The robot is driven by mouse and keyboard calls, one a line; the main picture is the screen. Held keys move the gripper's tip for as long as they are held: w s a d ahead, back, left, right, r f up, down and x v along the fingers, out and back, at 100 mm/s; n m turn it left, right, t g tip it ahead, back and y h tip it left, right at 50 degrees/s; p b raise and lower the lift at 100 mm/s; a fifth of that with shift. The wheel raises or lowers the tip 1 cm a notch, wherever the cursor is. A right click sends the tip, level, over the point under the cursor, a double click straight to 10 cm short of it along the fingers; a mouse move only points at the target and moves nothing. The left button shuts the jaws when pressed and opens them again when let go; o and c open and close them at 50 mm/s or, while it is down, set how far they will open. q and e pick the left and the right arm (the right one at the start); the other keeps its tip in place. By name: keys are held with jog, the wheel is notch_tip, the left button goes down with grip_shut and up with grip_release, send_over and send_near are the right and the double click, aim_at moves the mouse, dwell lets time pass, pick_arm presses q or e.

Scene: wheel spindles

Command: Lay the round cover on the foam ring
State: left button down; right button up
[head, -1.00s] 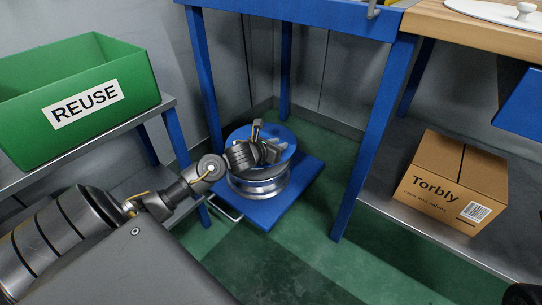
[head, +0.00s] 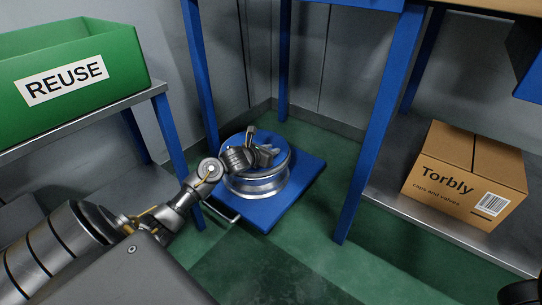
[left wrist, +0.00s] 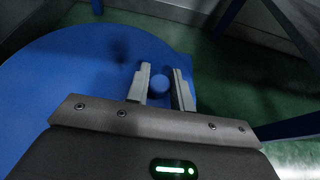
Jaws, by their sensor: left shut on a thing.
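A blue disc, the round cover (head: 232,142), lies over the top of a silver wheel-like drum (head: 258,190) on a blue platform. My left gripper (head: 265,155) is over the cover in the head view. In the left wrist view, my left gripper (left wrist: 160,88) has its two fingers on either side of a small round blue knob (left wrist: 160,84) on the cover (left wrist: 60,90), and is shut on it. I cannot tell a foam ring apart from the drum, nor whether the cover touches what is under it. My right gripper is not in view.
The blue platform (head: 292,195) has a handle at its front left and stands on green floor between blue bench legs. A green REUSE bin (head: 120,85) is on a shelf at left. A cardboard box (head: 462,170) is on a low shelf at right. The front floor is clear.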

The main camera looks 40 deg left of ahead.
pick_arm(q)
jog(key=shift+r, duration=0.1)
jog(key=c, duration=1.2)
grip_release()
jog(key=shift+c, duration=0.2)
